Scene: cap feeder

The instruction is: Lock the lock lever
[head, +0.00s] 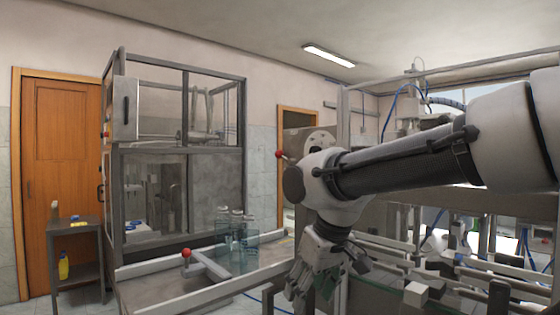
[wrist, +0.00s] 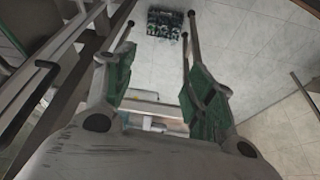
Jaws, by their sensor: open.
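Two red-knobbed levers show in the head view, and I cannot tell which one is the lock lever. One red knob (head: 187,253) stands on a pale arm over the conveyor at the lower left. The other red knob (head: 279,153) sticks out on a short rod beside my wrist joint, and the rod's base is partly hidden by my arm. My gripper (head: 328,276) hangs low right of the conveyor, apart from both knobs. In the wrist view my gripper (wrist: 160,85) is open, with green pads and nothing between them. Neither knob shows clearly there.
Clear bottles (head: 236,238) stand on the conveyor (head: 170,270) before a glazed cabinet (head: 180,160). Machine frames and rails (head: 440,255) crowd the right side. A small table (head: 76,228) is at the left. A dark crate (wrist: 165,24) lies on the tiled floor in the wrist view.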

